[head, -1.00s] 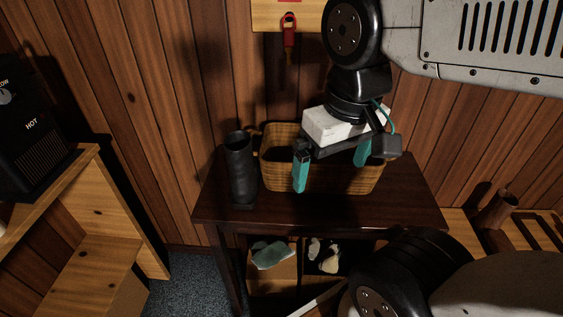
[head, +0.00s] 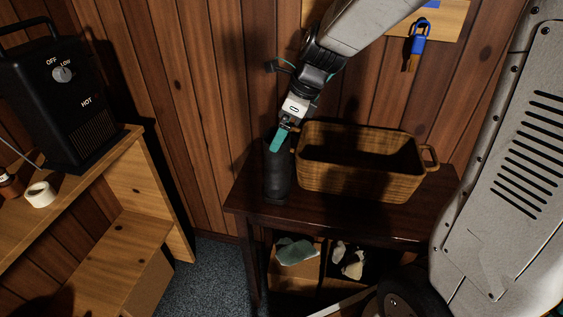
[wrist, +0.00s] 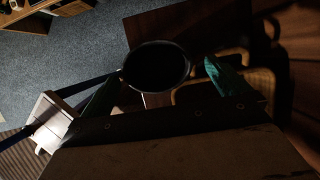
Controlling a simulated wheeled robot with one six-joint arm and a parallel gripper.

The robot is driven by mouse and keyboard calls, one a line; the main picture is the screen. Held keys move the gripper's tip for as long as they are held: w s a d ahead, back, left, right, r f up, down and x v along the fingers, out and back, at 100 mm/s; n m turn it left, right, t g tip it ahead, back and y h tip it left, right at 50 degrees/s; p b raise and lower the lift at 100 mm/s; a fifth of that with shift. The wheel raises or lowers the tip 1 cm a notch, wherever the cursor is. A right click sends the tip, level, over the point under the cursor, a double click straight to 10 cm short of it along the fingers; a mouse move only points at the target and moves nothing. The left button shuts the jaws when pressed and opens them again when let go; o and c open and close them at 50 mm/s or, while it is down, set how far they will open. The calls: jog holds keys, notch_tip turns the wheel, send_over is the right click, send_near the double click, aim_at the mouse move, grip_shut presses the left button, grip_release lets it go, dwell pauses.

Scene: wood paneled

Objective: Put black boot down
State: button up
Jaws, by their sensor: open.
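The black boot (head: 277,178) stands upright on the dark wooden table, left of the wicker basket. In the wrist view its round open top (wrist: 157,66) shows between the two teal fingers. My gripper (head: 279,138) is at the boot's top in the head view, with one finger hiding part of the rim. In the wrist view the fingers are spread wide on either side of the boot opening, and the gripper is open. The boot rests on the table, and no grip on it shows.
The wicker basket (head: 356,178) stands close to the boot's right. The dark table (head: 335,212) has a narrow bare strip in front. A black heater (head: 66,98) sits on a wooden shelf at left. Below the table are bins with stones (head: 297,252). A wood-paneled wall stands behind.

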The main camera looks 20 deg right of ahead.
aim_at(280, 169)
jog(key=s+x, duration=0.1)
jog(key=x, duration=0.5)
jog(key=shift+w+f, duration=0.3)
jog(key=shift+f, duration=0.2)
jog(key=shift+a, duration=0.1)
jog(key=c, duration=1.9)
jog(key=shift+r, duration=0.1)
